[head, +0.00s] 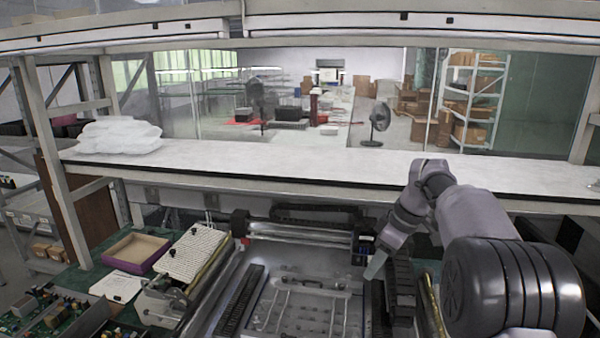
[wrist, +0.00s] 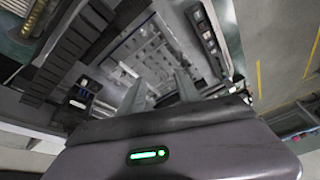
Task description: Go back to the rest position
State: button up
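My gripper (head: 375,265) hangs from my grey arm on the right side of the head view, pointing down and to the left. It is over the right part of a metal machine bed (head: 310,310). In the wrist view, the two fingers of my gripper (wrist: 160,85) stand apart, with nothing visible between them. Below them the machine bed (wrist: 150,50) shows, apparently at some distance.
A long white shelf (head: 300,168) crosses above and behind the machine, with white bags (head: 118,136) at its left end. Left of the machine are a purple-edged box (head: 136,252), a white ridged panel (head: 193,252) and circuit boards (head: 45,312). Open floor (wrist: 280,60) shows in the wrist view.

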jog(key=s+a+r+m+t+h+b, duration=0.1)
jog(key=s+a+m+b, duration=0.25)
jog(key=s, duration=0.65)
jog(key=s+a+m+t+b, duration=0.1)
jog(key=s+a+m+b, duration=0.3)
jog(key=s, duration=0.6)
jog(key=s+f+m+t+b, duration=0.1)
jog(key=s+f+m, duration=0.3)
jog(key=s, duration=0.4)
jog(key=s+f+m+t+b, duration=0.1)
jog(key=s+f+m+b, duration=0.1)
jog(key=s+f, duration=0.4)
jog(key=s+m, duration=0.1)
jog(key=s, duration=0.1)
jog(key=shift+s+a+m, duration=0.3)
jog(key=shift+s+m, duration=0.05)
